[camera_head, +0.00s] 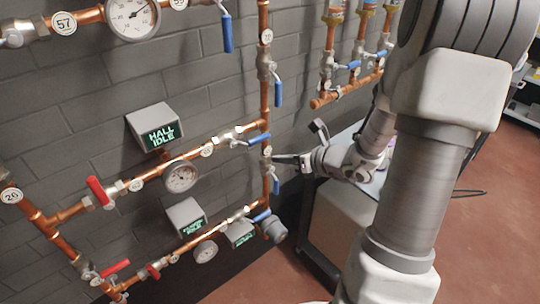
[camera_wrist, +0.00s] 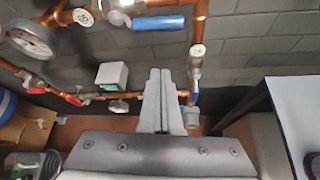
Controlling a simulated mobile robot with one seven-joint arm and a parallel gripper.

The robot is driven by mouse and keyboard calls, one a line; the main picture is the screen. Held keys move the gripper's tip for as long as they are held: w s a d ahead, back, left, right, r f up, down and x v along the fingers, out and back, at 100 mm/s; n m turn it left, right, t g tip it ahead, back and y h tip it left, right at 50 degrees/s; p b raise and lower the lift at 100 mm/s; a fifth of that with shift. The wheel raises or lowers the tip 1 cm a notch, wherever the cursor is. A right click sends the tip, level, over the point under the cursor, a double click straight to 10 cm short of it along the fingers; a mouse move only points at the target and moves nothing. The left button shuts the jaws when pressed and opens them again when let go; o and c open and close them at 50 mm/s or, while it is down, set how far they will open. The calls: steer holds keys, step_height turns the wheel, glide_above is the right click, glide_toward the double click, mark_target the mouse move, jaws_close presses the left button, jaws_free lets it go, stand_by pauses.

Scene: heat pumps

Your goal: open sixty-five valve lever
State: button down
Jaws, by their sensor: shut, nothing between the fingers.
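I cannot read a number sixty-five on any tag. My gripper (camera_head: 280,158) is shut and empty, its fingertips beside the right vertical copper pipe in the head view. A round tag (camera_head: 267,150) sits on that pipe, too small to read; the wrist view also shows a tag (camera_wrist: 198,50). Just below the fingers, a valve has a blue lever (camera_head: 276,185) hanging along the pipe.
A display box (camera_head: 155,128) reads HALL IDLE, with a gauge (camera_head: 182,176) below it. Red levers (camera_head: 98,191) are at the left. Further blue levers (camera_head: 278,93) are above. A table (camera_wrist: 298,110) stands right of the pipes, close to my arm.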

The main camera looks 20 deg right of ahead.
mark_target(251, 140)
steer(key=s+f+n+t+b, duration=0.1)
steer(key=s+f+t+b, duration=0.4)
steer(key=f+t+b, duration=0.15)
steer(key=w+a+r, duration=0.2)
steer(key=w+r, duration=0.3)
steer(key=w, duration=0.5)
steer(key=shift+w+b, duration=0.3)
steer(key=shift+w, duration=0.1)
steer(key=shift+a+r+t, duration=0.1)
steer(key=shift+r+t, duration=0.05)
steer(key=shift+t, duration=0.1)
steer(key=shift+w+r+n, duration=0.15)
steer(key=shift+r+n, duration=0.35)
steer(key=shift+r, duration=0.15)
